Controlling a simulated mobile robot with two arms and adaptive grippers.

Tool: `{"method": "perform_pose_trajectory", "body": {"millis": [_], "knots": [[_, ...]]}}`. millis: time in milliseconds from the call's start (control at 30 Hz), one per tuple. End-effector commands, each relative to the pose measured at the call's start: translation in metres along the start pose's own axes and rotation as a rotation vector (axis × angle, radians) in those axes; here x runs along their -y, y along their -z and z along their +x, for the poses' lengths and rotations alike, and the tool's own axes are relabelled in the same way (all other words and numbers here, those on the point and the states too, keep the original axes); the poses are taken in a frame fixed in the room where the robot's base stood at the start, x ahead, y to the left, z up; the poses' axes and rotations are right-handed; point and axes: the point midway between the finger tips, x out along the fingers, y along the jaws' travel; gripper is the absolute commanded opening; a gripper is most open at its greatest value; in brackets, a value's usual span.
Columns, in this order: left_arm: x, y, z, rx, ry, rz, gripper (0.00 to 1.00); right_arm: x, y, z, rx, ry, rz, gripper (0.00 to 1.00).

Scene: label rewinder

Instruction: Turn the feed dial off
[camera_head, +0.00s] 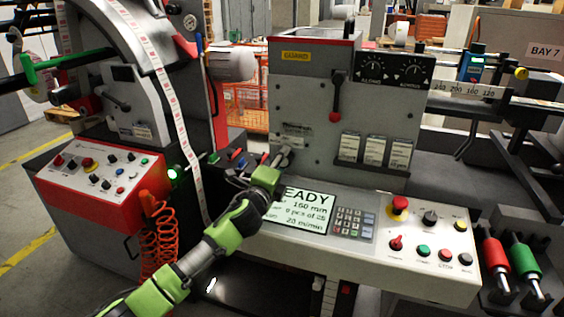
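My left gripper (282,158) is at the lower left of the machine's grey front plate (310,95), just above the display. Its green and black arm comes up from the bottom left. Grey metal parts at its tip overlap the plate, below a small dark label (296,130); whether the fingers are open, or touch anything, is too small to tell. I cannot read which knob is the feed dial; one at the gripper tip could be hidden. A red knob (396,243) and a black knob (430,217) are on the white control panel. My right gripper is not in view.
The display (305,211) reads "EADY", partly covered by my arm. A keypad (353,222), red stop button (399,205) and several push buttons are to its right. A red-knobbed lever (336,100) hangs above. A label strip (180,130) runs down on the left.

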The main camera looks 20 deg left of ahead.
Motion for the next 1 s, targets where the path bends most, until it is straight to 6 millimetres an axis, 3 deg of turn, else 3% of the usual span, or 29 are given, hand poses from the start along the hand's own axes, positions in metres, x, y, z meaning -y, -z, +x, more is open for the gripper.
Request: {"method": "perform_pose_trajectory", "body": {"millis": [67, 100, 167, 633, 1000], "knots": [[-0.001, 0.0, 0.0, 0.001, -0.002, 0.001, 0.14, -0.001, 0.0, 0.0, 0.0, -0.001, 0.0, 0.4], [-0.001, 0.0, 0.0, 0.001, -0.002, 0.001, 0.38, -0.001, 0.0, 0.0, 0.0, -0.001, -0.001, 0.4], [-0.001, 0.0, 0.0, 0.001, -0.002, 0.001, 0.52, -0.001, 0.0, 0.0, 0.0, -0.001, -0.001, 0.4], [-0.001, 0.0, -0.006, 0.0, -0.001, 0.002, 0.52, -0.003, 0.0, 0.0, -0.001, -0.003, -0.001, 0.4], [-0.002, 0.0, -0.063, -0.002, -0.002, 0.002, 0.52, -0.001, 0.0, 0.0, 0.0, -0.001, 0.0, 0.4]]}}
